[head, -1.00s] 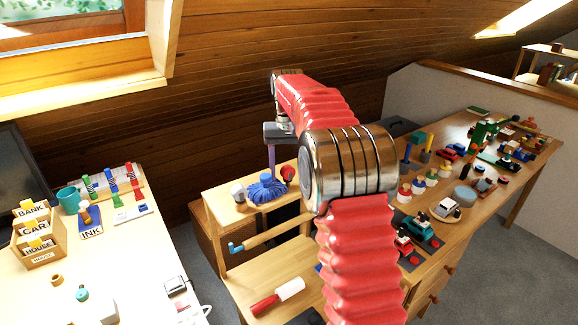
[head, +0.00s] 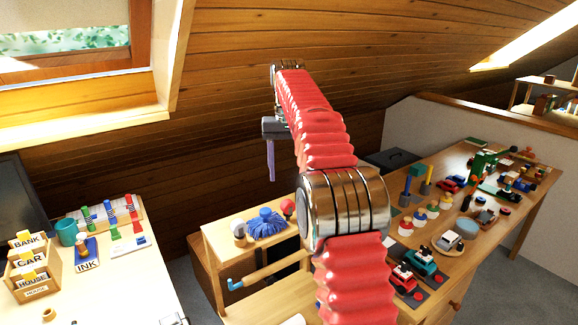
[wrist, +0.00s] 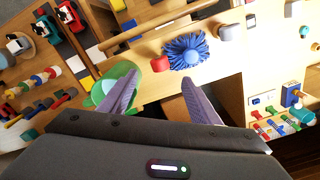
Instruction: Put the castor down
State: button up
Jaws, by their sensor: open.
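My gripper (wrist: 158,95) is open and empty in the wrist view, with its two purple fingers spread apart. In the head view, my gripper (head: 270,160) hangs above and behind a small wooden shelf top. On that shelf stand a small grey-and-tan rounded piece (head: 239,229), a blue pleated piece (head: 266,224) and a red round-topped piece (head: 288,207). They also show beyond my fingertips in the wrist view, the blue one (wrist: 186,50) in the middle. I cannot tell for certain which of them is the castor. None touches my fingers.
A wooden rail (head: 268,270) with a blue end runs in front of the shelf. A white table (head: 125,275) with a teal mug (head: 67,232) and word cards is at left. A long bench (head: 455,207) crowded with toy vehicles is at right. The sloped timber wall rises behind.

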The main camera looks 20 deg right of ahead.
jog(key=shift+r, duration=0.65)
jog(key=shift+s, duration=0.1)
dwell(0.3)
jog(key=s+a+r+n+t, duration=0.1)
jog(key=s+a+r+t, duration=0.1)
jog(key=s+a, duration=0.45)
jog(key=s+a+r+n+t, duration=0.1)
jog(key=s+a+r, duration=0.15)
jog(key=s, duration=0.75)
jog(key=s+a+f+n+t, duration=0.1)
jog(key=s+a+f, duration=0.1)
jog(key=s+f, duration=0.5)
jog(key=s+a+f+t, duration=0.1)
jog(key=s+a+f, duration=0.2)
jog(key=s+f, duration=0.4)
jog(key=s, duration=0.5)
jog(key=shift+s+a+f+n+t, duration=0.25)
jog(key=shift+s+f+n+t, duration=0.05)
jog(key=shift+f+n, duration=0.1)
